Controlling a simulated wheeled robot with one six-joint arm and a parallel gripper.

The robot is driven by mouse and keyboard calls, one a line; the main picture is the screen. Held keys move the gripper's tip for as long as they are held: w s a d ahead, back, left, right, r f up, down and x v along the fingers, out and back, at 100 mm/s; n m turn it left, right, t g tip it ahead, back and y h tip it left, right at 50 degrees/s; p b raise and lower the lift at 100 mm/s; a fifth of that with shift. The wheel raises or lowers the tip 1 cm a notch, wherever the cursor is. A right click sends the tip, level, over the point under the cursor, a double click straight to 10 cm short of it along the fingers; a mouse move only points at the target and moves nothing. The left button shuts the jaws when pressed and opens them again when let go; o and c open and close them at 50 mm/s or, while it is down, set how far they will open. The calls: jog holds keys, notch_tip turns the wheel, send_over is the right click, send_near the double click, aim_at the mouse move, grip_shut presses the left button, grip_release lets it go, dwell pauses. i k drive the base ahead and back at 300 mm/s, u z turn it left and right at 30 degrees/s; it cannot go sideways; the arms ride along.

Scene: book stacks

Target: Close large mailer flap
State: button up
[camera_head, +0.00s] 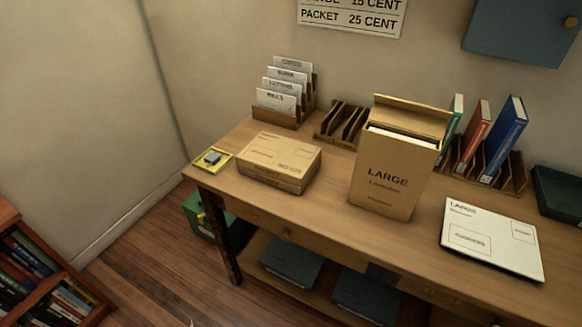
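The large mailer (392,174) is a tan cardboard box marked "LARGE". It stands upright on the wooden table (330,218), right of the middle. Its flap (412,114) is up at the top rear, and the top opening shows something pale inside. A flat white envelope or sheet (492,239), also marked "LARGE", lies on the table to the right of the mailer. My gripper is not in view.
A closed cardboard parcel (278,162) lies left of the mailer. Behind stand a letter rack (286,118), an empty slotted rack (345,124) and a book rack (490,172). A dark green tray (557,194) sits far right. Floor (160,275) in front of the table is clear.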

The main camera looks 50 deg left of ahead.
aim_at(427, 121)
jog(key=u, duration=1.55)
jog(key=i, duration=0.1)
jog(key=z, duration=0.35)
jog(key=k, duration=1.3)
jog(key=z, duration=0.65)
jog(key=i, duration=0.5)
jog(key=z, duration=0.85)
jog(key=i, duration=0.75)
jog(key=u, duration=0.55)
jog(key=i, duration=0.65)
jog(key=u, duration=0.55)
